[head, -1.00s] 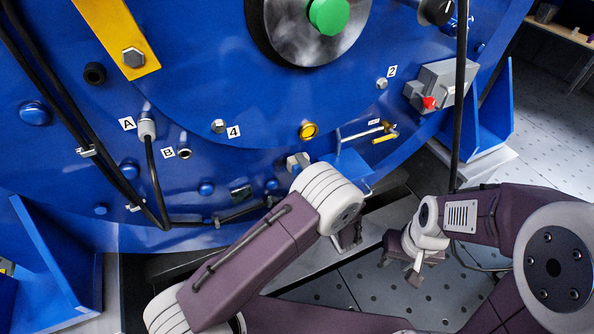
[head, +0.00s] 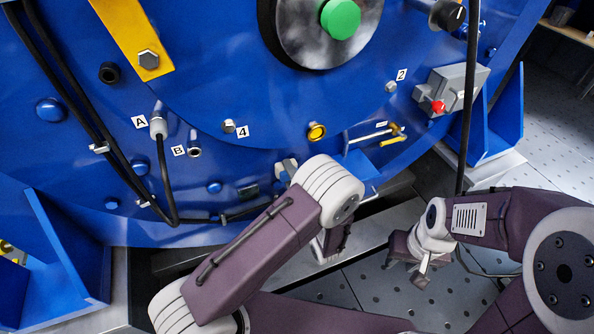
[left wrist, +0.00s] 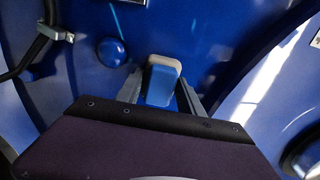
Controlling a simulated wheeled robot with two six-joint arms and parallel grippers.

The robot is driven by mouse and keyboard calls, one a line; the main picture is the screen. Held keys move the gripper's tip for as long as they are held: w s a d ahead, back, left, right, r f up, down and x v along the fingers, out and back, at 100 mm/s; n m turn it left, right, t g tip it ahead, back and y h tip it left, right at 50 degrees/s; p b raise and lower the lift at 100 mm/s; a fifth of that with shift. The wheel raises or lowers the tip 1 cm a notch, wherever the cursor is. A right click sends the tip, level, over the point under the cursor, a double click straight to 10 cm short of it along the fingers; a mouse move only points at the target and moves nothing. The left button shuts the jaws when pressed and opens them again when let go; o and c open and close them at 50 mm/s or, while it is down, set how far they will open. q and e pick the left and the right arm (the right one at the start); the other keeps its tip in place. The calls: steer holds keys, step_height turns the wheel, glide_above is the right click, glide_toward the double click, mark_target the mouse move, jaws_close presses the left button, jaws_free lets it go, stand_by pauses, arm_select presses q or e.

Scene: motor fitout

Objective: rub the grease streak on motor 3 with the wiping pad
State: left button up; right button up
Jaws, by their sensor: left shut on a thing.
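The blue face of the motor (head: 300,105) fills the head view; I see no number 3 on it. The wiping pad (left wrist: 161,82), a blue block with a beige end, sits between the fingers of my left gripper (left wrist: 160,92) in the left wrist view, beige end toward the blue surface. I cannot tell whether it touches. In the head view the left gripper is partly hidden behind my arm, with the pad (head: 285,172) at the motor's lower edge. I cannot make out a grease streak. My right gripper (head: 406,272) hangs away from the motor, apparently open and empty.
Black cables (head: 75,110) run down the left of the face. A plugged connector (head: 158,126) stands by label A. A yellow-handled valve (head: 393,135) and a grey box with a red button (head: 448,90) are at the right. Perforated floor (head: 375,290) lies below.

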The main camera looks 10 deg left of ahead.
mark_target(304, 158)
arm_select(q)
steer(key=shift+s+a, duration=0.4)
steer(key=shift+a, duration=0.15)
steer(key=shift+w+r, duration=0.1)
steer(key=shift+r, duration=0.2)
steer(key=shift+w+d, duration=0.55)
steer(key=shift+d, duration=0.25)
steer(key=shift+w+d, duration=0.5)
steer(key=shift+d, duration=0.3)
steer(key=shift+w+d+f+b, duration=0.15)
steer(key=shift+w+d+b, duration=0.6)
steer(key=shift+d, duration=0.25)
steer(key=shift+w+d, duration=0.25)
steer(key=shift+d, duration=0.25)
steer(key=shift+s+a, duration=0.7)
steer(key=shift+a, duration=0.35)
steer(key=shift+s+a, duration=0.7)
steer(key=shift+a, duration=0.35)
steer(key=shift+s+a, duration=0.7)
steer(key=shift+a, duration=0.35)
